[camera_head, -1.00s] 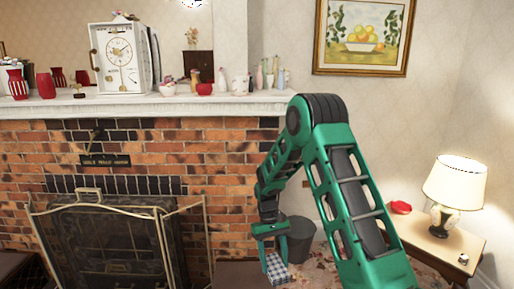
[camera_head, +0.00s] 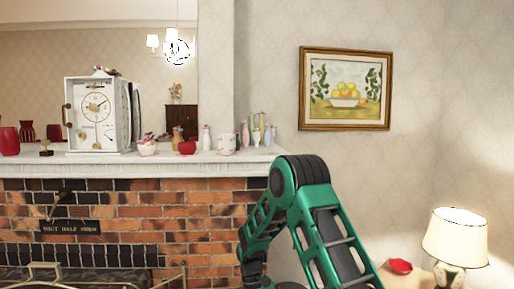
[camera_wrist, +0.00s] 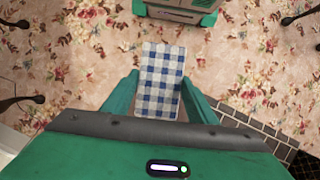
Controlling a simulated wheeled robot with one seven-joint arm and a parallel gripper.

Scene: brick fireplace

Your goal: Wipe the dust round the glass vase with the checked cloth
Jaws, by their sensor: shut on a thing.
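The blue and white checked cloth (camera_wrist: 162,75) is held between the two green fingers of my gripper (camera_wrist: 160,84), above a flowered carpet in the wrist view. My gripper is shut on it, and the cloth sticks out past the fingertips. In the head view my gripper and the cloth are below the picture; only my arm shows. Small slim vases and bottles (camera_head: 256,134) stand at the right end of the white mantel shelf (camera_head: 130,171). I cannot tell for sure which is the glass vase. No dust can be made out at this size.
A white clock (camera_head: 96,113), a white mug (camera_head: 226,144), a red pot (camera_head: 187,147) and other ornaments crowd the mantel. Below are the brick fireplace (camera_head: 130,212) and its screen (camera_head: 45,272). A lamp (camera_head: 455,240) stands at lower right. A picture (camera_head: 345,88) hangs on the wall.

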